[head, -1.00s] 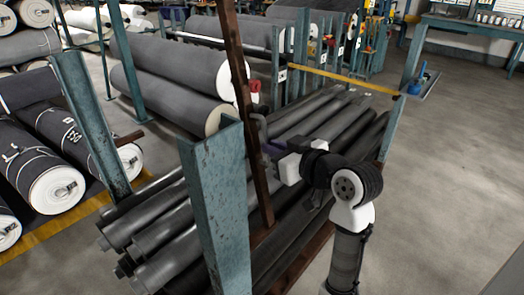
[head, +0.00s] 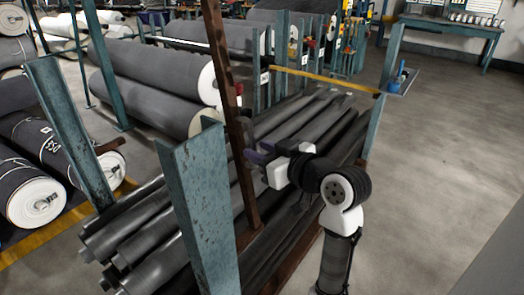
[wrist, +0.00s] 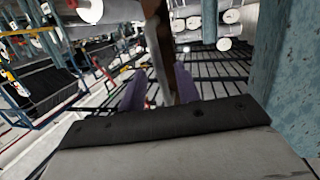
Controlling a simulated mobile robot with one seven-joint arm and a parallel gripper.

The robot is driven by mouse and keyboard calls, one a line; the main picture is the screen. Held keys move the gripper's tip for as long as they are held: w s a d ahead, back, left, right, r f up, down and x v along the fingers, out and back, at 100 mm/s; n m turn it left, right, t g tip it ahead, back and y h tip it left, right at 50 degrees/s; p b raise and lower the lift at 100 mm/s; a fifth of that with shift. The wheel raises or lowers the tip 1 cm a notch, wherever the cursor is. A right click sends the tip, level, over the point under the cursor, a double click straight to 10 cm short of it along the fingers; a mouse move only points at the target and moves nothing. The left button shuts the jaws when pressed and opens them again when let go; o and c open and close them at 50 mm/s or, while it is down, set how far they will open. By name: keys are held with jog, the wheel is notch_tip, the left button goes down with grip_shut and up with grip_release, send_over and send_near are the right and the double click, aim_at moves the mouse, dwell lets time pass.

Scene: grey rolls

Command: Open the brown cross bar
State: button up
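The brown cross bar (head: 226,80) is a long rusty bar standing nearly upright, leaning slightly, behind the near teal post (head: 195,185). Its lower end is by the dark rolls. My gripper (head: 256,155) is at the right side of the bar, at about mid-height. In the wrist view the two purple fingers (wrist: 160,92) are apart, and the bar (wrist: 158,45) shows in the gap between them. The fingers look open. I cannot tell whether they touch the bar.
Dark grey rolls (head: 150,245) lie stacked behind and below the near post. Another teal post (head: 68,130) stands at left. Large grey rolls (head: 150,75) lie further back. A yellow bar (head: 325,80) crosses the far end. Open floor (head: 440,150) lies to the right.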

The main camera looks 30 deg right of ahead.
jog(key=b+v, duration=0.2)
jog(key=v, duration=1.1)
jog(key=shift+s, duration=0.4)
jog(key=shift+d+r, duration=0.1)
